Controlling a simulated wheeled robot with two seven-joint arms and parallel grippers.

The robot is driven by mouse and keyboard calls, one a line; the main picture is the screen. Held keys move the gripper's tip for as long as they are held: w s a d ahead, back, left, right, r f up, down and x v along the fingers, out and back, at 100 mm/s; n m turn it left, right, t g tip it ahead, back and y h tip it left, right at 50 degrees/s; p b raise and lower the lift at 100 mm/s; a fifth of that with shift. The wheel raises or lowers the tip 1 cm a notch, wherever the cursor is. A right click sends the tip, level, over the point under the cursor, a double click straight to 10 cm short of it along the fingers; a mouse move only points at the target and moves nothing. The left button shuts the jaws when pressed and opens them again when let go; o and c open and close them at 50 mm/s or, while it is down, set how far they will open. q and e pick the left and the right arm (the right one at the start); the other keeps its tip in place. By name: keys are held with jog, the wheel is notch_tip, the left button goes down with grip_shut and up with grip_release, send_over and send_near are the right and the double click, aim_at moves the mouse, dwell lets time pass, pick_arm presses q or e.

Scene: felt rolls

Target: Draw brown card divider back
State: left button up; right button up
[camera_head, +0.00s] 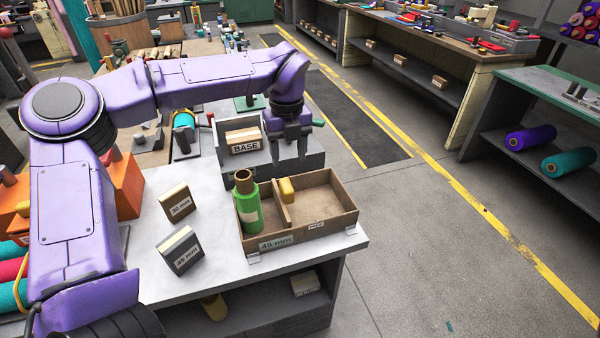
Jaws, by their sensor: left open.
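The brown card divider (284,217) stands inside a shallow brown tray (335,229) at the table's front right corner. It splits the tray into a left and a right compartment. A green roll (250,221) with a brown core stands upright in the left compartment. My left gripper (290,152) is open and empty, pointing down behind the tray, apart from the divider. My right gripper is out of view.

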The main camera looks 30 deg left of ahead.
aim_at(286, 183)
pick_arm(q)
jog(key=f, duration=0.1)
jog(key=s+f, duration=0.1)
jog(key=f, duration=0.1)
jog(key=s+f+p, duration=0.1)
jog(key=shift+a+f, duration=0.1)
jog(key=shift+f, duration=0.15)
jog(key=f, duration=0.2)
jog(key=w+f, duration=0.1)
jog(key=f, duration=0.2)
jog(key=shift+f, duration=0.1)
jog(key=shift+s, duration=0.25)
jog(key=shift+c, duration=0.3)
jog(key=shift+w, duration=0.1)
grip_shut()
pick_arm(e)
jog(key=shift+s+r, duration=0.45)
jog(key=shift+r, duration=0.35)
